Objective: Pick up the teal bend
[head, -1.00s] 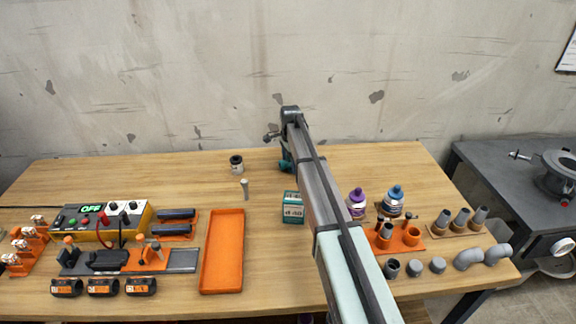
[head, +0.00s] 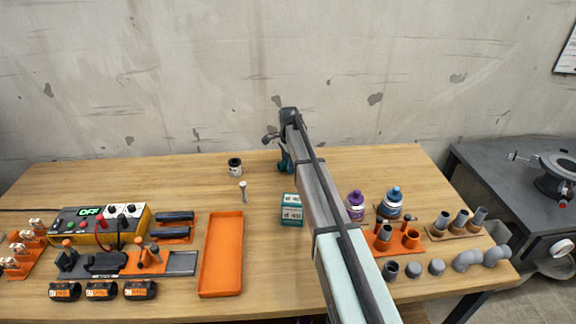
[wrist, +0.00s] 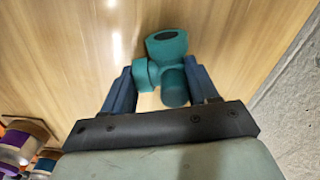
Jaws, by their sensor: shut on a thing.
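The teal bend (wrist: 167,47) is between the two dark blue fingers of my gripper (wrist: 162,88) in the wrist view. The gripper is shut on it. Its rounded end with a dark opening points away from the gripper, and two stubby parts lie nearer the fingers. In the head view my gripper (head: 285,165) is at the far middle of the table, with only a little teal showing beside my arm. Whether the bend touches the table is hard to tell.
A teal-and-white box (head: 292,210) stands left of my arm, with an orange tray (head: 221,255) farther left. Purple (head: 355,205) and blue-capped (head: 390,203) bottles stand right of my arm, near grey pipe fittings (head: 467,261). A concrete wall (head: 200,80) rises behind the table.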

